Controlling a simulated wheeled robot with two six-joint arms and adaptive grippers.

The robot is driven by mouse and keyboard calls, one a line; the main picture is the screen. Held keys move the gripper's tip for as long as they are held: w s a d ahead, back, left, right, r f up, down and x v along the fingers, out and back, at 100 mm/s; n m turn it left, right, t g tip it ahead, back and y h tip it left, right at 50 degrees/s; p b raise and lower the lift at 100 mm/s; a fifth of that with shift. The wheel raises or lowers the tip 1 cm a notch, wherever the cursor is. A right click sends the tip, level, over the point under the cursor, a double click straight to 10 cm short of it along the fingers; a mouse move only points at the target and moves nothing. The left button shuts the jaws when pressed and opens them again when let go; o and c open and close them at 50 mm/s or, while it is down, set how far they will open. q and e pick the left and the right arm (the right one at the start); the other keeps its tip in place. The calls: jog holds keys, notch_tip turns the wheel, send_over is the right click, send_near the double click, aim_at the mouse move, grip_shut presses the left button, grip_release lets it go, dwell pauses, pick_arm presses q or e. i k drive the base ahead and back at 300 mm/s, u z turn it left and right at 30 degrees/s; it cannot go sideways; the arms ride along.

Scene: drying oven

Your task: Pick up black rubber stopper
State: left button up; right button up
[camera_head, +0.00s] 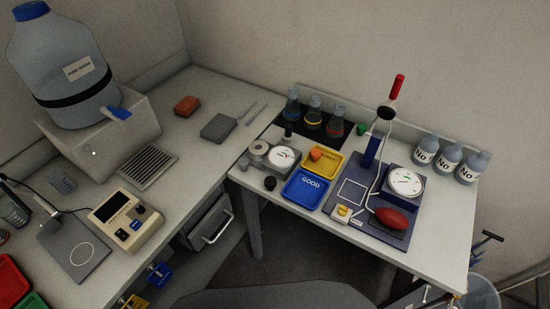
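A small black round piece (270,183), which looks like the black rubber stopper, lies on the right-hand table near its left edge. It is in front of a grey device with a white dial (283,158) and left of the blue tray. Another small dark piece (288,131) stands behind that dial; I cannot tell whether it is a stopper too. Neither of my grippers can be made out in the head view, and nothing is seen holding the black piece.
A blue tray marked GOOD (305,189) and a yellow tray (325,165) holding an orange block lie nearby. Flasks (313,112) stand behind. A tall stand with a red bulb (391,219) and white bottles (448,158) are to the right.

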aim_at(270, 181)
jog(key=u, duration=0.9)
jog(key=k, duration=0.5)
jog(key=z, duration=0.4)
